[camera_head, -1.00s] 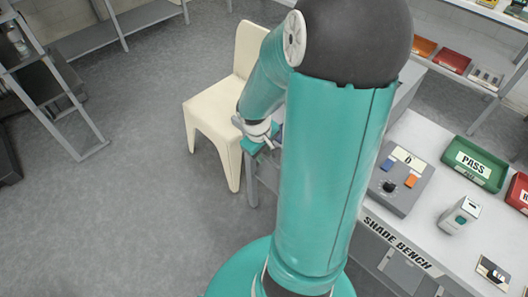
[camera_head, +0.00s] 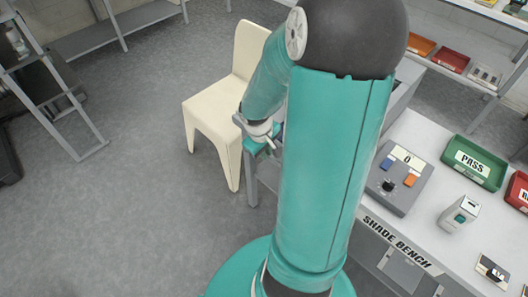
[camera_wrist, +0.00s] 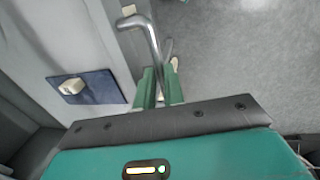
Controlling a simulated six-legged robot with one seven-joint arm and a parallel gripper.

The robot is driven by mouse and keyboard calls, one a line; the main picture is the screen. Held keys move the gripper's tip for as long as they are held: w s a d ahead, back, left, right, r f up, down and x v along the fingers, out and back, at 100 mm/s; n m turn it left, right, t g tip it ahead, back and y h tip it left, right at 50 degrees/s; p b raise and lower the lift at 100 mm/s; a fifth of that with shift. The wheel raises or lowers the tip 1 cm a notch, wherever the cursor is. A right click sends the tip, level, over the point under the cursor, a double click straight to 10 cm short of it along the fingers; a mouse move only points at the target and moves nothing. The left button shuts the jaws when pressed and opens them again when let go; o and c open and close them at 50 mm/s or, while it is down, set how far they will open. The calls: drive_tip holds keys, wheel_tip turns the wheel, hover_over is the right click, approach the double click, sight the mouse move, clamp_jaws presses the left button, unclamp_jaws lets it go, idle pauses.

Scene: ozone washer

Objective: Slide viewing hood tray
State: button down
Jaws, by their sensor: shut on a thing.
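My gripper (camera_wrist: 158,88) has its two green fingers shut on a bent metal handle (camera_wrist: 146,32) in the wrist view. The handle lies along the edge of a pale grey panel (camera_wrist: 45,30), which may belong to the hood or its tray. In the head view my gripper (camera_head: 264,146) is at the left end of the shade bench (camera_head: 395,245), close to the cream chair. My arm hides most of that end, so the tray cannot be made out clearly there.
The cream chair (camera_head: 214,108) stands just left of my gripper. A dark blue plate with a white knob (camera_wrist: 72,87) is left of the fingers. A control box (camera_head: 398,180), green PASS tray (camera_head: 474,163) and small white device (camera_head: 458,214) sit on the bench. Open floor lies left.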

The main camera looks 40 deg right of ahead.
drive_tip(key=d, duration=1.9)
drive_tip(key=shift+w+r, duration=0.1)
drive_tip(key=shift+w, duration=0.15)
drive_tip(key=shift+d, duration=0.1)
drive_tip(key=c, duration=1.5)
unclamp_jaws()
drive_tip(key=shift+d, duration=0.1)
drive_tip(key=a+r, duration=0.1)
drive_tip(key=r, duration=0.3)
drive_tip(key=a+r, duration=0.1)
drive_tip(key=r, duration=0.4)
drive_tip(key=a+r, duration=0.1)
drive_tip(key=r, duration=0.3)
drive_tip(key=shift+r, duration=0.25)
